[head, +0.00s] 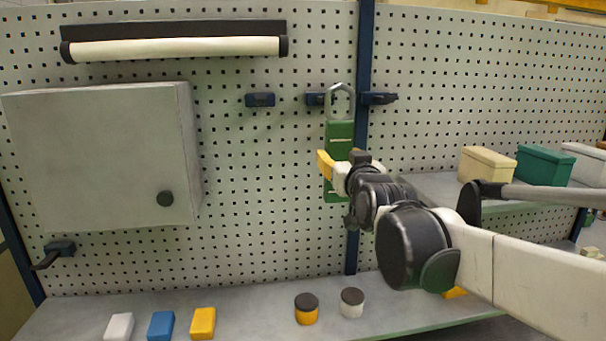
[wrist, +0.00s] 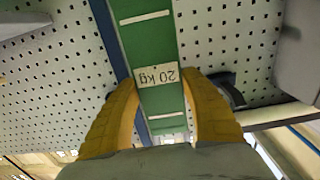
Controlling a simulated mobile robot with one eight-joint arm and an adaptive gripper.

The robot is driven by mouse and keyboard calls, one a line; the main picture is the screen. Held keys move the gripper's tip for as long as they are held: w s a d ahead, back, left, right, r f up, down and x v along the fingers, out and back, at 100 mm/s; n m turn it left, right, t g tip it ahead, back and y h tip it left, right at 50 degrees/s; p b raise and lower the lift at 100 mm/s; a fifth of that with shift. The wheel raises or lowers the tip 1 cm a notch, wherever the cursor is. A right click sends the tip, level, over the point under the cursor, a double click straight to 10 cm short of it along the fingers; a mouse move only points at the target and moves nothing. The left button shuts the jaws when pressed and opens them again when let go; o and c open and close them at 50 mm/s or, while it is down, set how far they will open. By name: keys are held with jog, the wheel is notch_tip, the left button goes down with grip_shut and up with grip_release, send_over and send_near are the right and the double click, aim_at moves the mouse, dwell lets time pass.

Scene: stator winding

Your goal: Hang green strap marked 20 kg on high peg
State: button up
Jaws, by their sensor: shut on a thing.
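The green strap (head: 340,133) hangs upright in front of the pegboard, with a grey metal loop (head: 341,88) at its top. My gripper (head: 339,162) is shut on the strap below the loop. In the wrist view the yellow fingers (wrist: 160,95) press the strap (wrist: 150,45) from both sides, by a white label reading 20 kg (wrist: 157,77). Three dark blue pegs (head: 260,100) sit in a high row. The loop overlaps the right edge of the middle peg (head: 316,99); I cannot tell whether it is around it. The right peg (head: 379,98) is beside the blue post.
A grey cabinet (head: 95,160) and a lamp bar (head: 175,48) are on the board at left. A low peg (head: 58,250) is under the cabinet. Small blocks and round jars (head: 307,308) stand on the lower shelf (head: 255,318). Boxes (head: 545,165) stand at right.

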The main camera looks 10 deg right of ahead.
jog(key=shift+a+r, duration=0.1)
jog(key=shift+a, duration=0.15)
jog(key=shift+w, duration=0.25)
jog(key=w+f+b, duration=0.2)
jog(key=w+b, duration=0.1)
jog(key=w, duration=1.1)
jog(key=shift+w+f, duration=0.2)
jog(key=shift+f, duration=0.2)
dwell(0.4)
dwell(0.6)
jog(key=o, duration=1.5)
jog(key=shift+c, duration=0.2)
